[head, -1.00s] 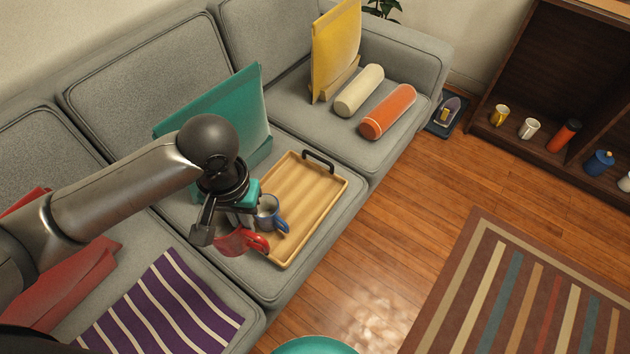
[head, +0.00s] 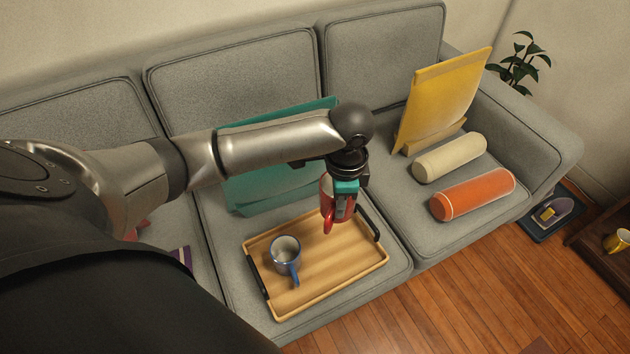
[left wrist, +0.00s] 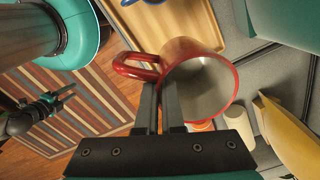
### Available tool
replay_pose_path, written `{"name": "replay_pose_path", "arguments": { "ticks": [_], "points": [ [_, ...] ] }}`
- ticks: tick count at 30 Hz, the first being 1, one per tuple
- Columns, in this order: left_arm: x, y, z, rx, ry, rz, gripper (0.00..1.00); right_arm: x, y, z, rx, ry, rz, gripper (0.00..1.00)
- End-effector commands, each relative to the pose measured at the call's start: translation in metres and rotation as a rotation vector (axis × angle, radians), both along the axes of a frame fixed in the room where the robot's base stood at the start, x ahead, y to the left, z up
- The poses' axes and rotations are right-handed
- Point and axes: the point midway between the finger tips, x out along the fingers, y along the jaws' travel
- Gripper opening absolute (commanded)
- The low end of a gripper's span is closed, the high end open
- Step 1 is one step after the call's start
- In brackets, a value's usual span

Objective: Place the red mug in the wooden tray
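The red mug (head: 328,204) hangs in my left gripper (head: 346,208), above the far right part of the wooden tray (head: 318,307). In the left wrist view, the left gripper's fingers (left wrist: 160,108) are closed on the wall of the red mug (left wrist: 192,52), near its handle; the mug's open mouth faces the camera. The tray lies on the sofa's middle seat and also shows in the left wrist view (left wrist: 200,20). What seems to be my right gripper (left wrist: 52,98) shows small at the left of the left wrist view, its fingers unclear.
A blue mug (head: 285,252) stands on the tray's left part; the rest of the tray is bare. A teal panel (head: 265,190) stands behind it. A yellow panel (head: 440,95), a cream roll (head: 450,158) and an orange roll (head: 473,194) are on the right seat.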

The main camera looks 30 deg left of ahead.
Motion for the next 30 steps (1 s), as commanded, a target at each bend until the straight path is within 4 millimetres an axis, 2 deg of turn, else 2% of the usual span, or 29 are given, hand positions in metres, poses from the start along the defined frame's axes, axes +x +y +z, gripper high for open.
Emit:
{"name": "replay_pose_path", "arguments": {
  "ticks": [6,10,17,30],
  "points": [
    [0.019,0.007,-0.014,0.005,-0.003,-0.252,0.0,0.012,0.008,0.006,0.007,-0.003,-0.001,0.5],
    [0.024,0.01,-0.018,0.008,-0.002,-0.333,0.0,0.015,0.01,0.008,0.008,-0.003,-0.001,0.5],
    [0.025,0.011,-0.034,0.009,-0.002,-0.364,0.0,0.025,0.018,0.017,0.016,-0.007,-0.002,0.5],
    [0.025,0.011,-0.085,0.009,0.0,-0.362,0.0,0.05,0.038,0.058,0.039,-0.015,-0.006,0.5]
  ]
}}
